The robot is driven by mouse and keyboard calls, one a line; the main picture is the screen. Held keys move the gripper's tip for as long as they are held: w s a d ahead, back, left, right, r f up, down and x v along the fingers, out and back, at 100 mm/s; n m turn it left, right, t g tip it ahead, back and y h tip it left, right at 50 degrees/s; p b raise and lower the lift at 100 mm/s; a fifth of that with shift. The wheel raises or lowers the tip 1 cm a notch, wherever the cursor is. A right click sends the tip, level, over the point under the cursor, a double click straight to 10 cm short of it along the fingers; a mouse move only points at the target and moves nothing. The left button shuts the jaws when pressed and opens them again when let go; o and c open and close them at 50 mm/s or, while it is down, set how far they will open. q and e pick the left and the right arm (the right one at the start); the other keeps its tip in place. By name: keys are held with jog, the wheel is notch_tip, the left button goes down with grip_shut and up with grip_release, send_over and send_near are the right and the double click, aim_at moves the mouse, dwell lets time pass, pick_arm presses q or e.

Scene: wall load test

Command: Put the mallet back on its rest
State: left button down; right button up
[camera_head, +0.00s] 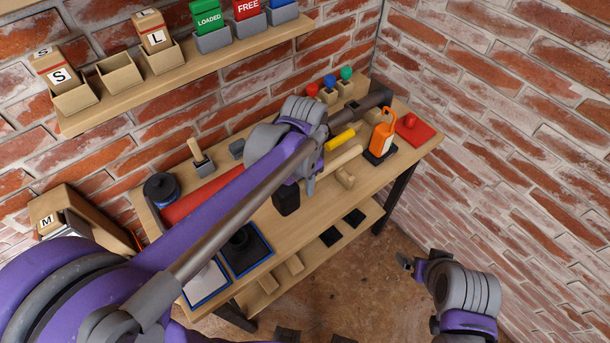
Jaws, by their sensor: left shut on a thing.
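The mallet has a black head (286,198) and a pale wooden handle (342,159). It is over the right half of the wooden bench. My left gripper (311,182) is shut on the mallet near the head end of the handle; my arm hides part of the grip. A small wooden block (345,178), which looks like the rest, is just below the handle in the picture; whether they touch I cannot tell. My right gripper (404,262) is at the lower right, away from the bench and small; its jaw opening is unclear.
A yellow-handled tool (341,139) lies just behind the mallet handle. An orange object (382,132) stands on a black pad, beside a red mat (418,134). Red, blue and green knobs (346,73) stand at the back. A lower shelf (312,263) runs beneath the bench top.

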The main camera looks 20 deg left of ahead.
pick_arm(q)
jog(key=shift+f+b, duration=1.15)
jog(key=shift+f, duration=1.2)
jog(key=shift+f+b, duration=0.45)
jog(key=shift+f, duration=0.35)
pick_arm(e)
jog(key=shift+s+f, duration=0.3)
jog(key=shift+f, duration=0.45)
jog(key=shift+s+f, duration=0.25)
jog(key=shift+f, duration=0.55)
jog(key=shift+s+f, duration=0.3)
jog(key=shift+f, duration=0.45)
pick_arm(q)
jog(key=shift+f+b, duration=0.7)
jog(key=shift+f, duration=0.35)
pick_arm(e)
jog(key=shift+s+f+g, duration=0.25)
jog(key=shift+f+g, duration=0.05)
jog(key=shift+f, duration=0.6)
pick_arm(q)
jog(key=c, duration=1.1)
grip_release()
jog(key=o, duration=0.5)
jog(key=shift+o, duration=0.4)
jog(key=o, duration=0.5)
